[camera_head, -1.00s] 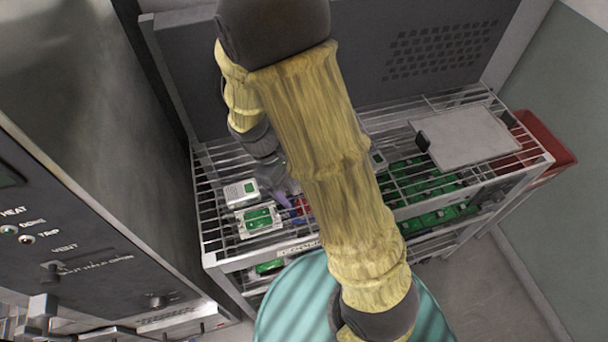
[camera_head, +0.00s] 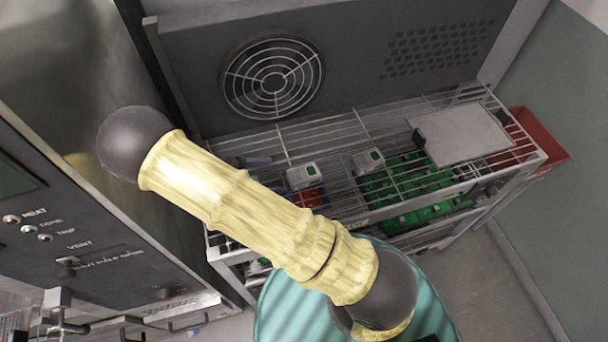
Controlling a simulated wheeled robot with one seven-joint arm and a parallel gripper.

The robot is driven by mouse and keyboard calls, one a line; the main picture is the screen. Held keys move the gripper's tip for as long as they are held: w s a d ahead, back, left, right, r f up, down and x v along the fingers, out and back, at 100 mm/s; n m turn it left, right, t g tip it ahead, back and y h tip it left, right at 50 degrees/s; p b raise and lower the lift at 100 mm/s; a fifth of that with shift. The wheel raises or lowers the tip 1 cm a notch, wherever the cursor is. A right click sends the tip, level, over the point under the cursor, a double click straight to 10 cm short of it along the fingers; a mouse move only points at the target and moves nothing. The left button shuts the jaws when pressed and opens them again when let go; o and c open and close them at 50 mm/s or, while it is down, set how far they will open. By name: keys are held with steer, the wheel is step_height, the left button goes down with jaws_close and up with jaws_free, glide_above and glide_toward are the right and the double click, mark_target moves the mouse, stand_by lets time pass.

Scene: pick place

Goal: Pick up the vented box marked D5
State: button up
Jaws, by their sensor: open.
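Two small white boxes stand on the wire rack shelf (camera_head: 290,131). One white box (camera_head: 303,175) is near the middle, beside red and blue parts. The other white box (camera_head: 368,160) is to its right, by the green circuit boards (camera_head: 412,185). Each has a small green patch on top. I cannot read a D5 mark on either, so I cannot tell which box it is. My yellow-sleeved arm crosses the left part of the rack and hides what lies there. My gripper is not in view.
A grey flat plate (camera_head: 460,135) lies at the rack's right end, with a red bin (camera_head: 537,140) beyond it. A dark panel with a round fan grille (camera_head: 272,77) stands behind. A steel control cabinet (camera_head: 70,235) is at the left. A teal striped round surface (camera_head: 290,312) is in front.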

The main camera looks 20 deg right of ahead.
mark_target(306, 172)
steer(key=shift+p+x, duration=0.85)
steer(key=shift+x, duration=2.2)
steer(key=p+x, duration=0.2)
steer(key=x, duration=0.4)
steer(key=c, duration=1.1)
step_height(306, 172, up, 10)
steer(key=b, duration=0.2)
steer(key=shift+b, duration=0.35)
